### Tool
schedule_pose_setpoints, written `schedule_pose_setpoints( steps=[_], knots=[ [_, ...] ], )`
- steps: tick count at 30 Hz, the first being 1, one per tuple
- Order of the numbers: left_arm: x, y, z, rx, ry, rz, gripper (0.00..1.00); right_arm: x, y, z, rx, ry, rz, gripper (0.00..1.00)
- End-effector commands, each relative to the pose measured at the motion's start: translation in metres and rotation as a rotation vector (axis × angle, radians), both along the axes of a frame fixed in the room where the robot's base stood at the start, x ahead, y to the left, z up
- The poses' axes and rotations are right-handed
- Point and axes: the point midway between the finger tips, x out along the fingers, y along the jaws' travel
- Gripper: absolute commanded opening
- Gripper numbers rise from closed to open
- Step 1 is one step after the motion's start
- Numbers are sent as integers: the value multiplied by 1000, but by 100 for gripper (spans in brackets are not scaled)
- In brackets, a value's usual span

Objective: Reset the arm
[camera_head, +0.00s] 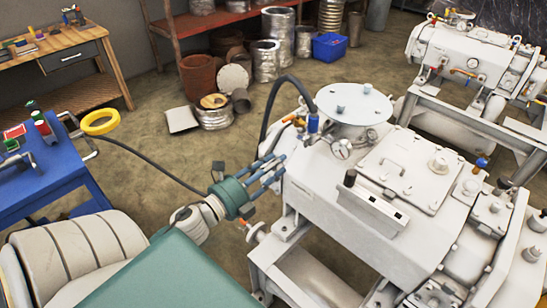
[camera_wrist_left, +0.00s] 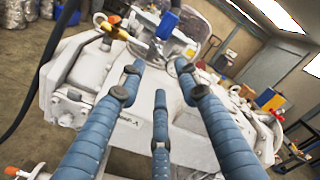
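My left gripper (camera_head: 274,168) reaches from the lower left toward the near left side of the white vacuum machine (camera_head: 325,170). Its blue-grey fingers are extended and spread apart, with nothing between them, as the left wrist view (camera_wrist_left: 159,82) also shows. In the head view the fingertips overlap the machine's edge; I cannot tell whether they touch it. The blue valve handle (camera_head: 313,122) with a black hose stands just beyond the fingertips. A blue handle also shows in the left wrist view (camera_wrist_left: 167,25). My right gripper is not in view.
A blue cart (camera_head: 40,170) with small items stands at the left, and a yellow ring (camera_head: 99,122) is beside it. A wooden workbench (camera_head: 60,50) is behind. Metal cans (camera_head: 264,65) and a blue crate (camera_head: 329,46) stand at the back. A second machine (camera_head: 460,60) is at the upper right.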

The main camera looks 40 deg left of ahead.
Motion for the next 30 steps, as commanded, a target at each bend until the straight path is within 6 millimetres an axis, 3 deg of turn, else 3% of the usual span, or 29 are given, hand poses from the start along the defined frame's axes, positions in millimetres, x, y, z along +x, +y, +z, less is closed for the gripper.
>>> schedule_pose_setpoints(
  steps=[14, 17, 20, 26, 30],
  knots=[
    [1, 0, -1, -2, 1, 1, 33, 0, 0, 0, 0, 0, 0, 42],
    [0, 4, -14, -40, 25, 17, 33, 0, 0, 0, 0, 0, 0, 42],
    [-2, 13, -56, -153, 93, 64, 33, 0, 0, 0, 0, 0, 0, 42],
    [-30, 25, -198, -529, 320, 246, 33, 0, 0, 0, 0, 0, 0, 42],
    [-70, 13, -297, -780, 479, 399, 33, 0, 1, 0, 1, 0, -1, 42]
  ],
)
